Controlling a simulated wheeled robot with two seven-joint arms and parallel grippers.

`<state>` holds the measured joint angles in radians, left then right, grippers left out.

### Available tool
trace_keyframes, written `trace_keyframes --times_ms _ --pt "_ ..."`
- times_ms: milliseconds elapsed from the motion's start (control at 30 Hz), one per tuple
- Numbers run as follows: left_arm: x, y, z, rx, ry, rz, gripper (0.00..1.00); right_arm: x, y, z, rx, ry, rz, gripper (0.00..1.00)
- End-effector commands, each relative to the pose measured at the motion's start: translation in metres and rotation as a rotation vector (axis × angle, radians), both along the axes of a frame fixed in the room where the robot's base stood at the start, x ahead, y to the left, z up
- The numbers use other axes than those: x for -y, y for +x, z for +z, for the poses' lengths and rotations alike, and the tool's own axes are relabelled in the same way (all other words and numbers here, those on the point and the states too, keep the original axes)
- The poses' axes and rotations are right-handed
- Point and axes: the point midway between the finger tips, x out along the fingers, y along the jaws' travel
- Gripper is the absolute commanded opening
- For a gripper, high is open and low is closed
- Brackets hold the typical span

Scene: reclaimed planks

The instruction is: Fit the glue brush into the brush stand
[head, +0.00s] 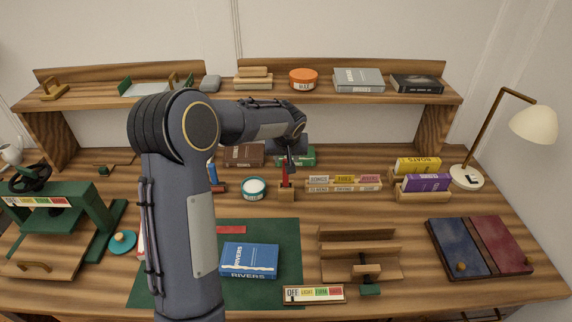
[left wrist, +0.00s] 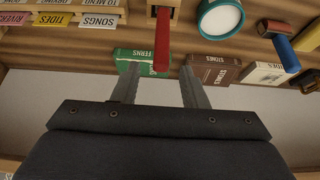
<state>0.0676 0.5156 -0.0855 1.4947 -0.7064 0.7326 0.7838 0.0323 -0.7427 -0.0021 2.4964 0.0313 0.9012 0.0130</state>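The glue brush (head: 285,176) shows as a red handle standing upright in the brush stand (head: 286,194), a small wooden block at the back middle of the bench. In the left wrist view the red handle (left wrist: 162,40) rises from the wooden stand (left wrist: 164,8); its lower end is hidden inside. My left gripper (head: 290,157) is just above the handle, pointing down. In the left wrist view its two fingers (left wrist: 159,75) are apart, with a gap on both sides of the handle's end, and nothing is held. My right gripper is not in view.
A teal-rimmed pot (head: 254,188) stands just left of the stand. Lettered blocks (head: 343,184) stand right of it. Brown (head: 243,155) and green (head: 308,155) books are behind. A blue book (head: 249,260) lies on the green mat (head: 288,235). A shelf (head: 330,97) runs above.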

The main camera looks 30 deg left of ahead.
Motion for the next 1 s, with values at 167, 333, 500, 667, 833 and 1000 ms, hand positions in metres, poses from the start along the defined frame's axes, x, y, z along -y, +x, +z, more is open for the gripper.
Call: trace_keyframes --times_ms 167,333,500,667,833,1000 --pt "0.008 -0.012 0.029 0.002 0.000 0.000 0.39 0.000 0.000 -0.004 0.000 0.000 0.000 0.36" --pt "0.011 -0.019 0.042 -0.001 -0.001 0.000 0.39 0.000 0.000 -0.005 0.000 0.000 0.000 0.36" --pt "0.012 -0.025 0.048 0.000 -0.007 -0.004 0.39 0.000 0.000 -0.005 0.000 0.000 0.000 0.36" --pt "0.022 -0.075 0.070 -0.001 -0.071 -0.053 0.39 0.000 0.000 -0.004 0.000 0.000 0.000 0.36" --pt "0.056 -0.177 0.091 0.010 -0.194 -0.185 0.39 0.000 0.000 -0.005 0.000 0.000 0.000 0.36" --pt "0.101 -0.273 0.085 0.053 -0.295 -0.334 0.39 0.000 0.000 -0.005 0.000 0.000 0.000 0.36"
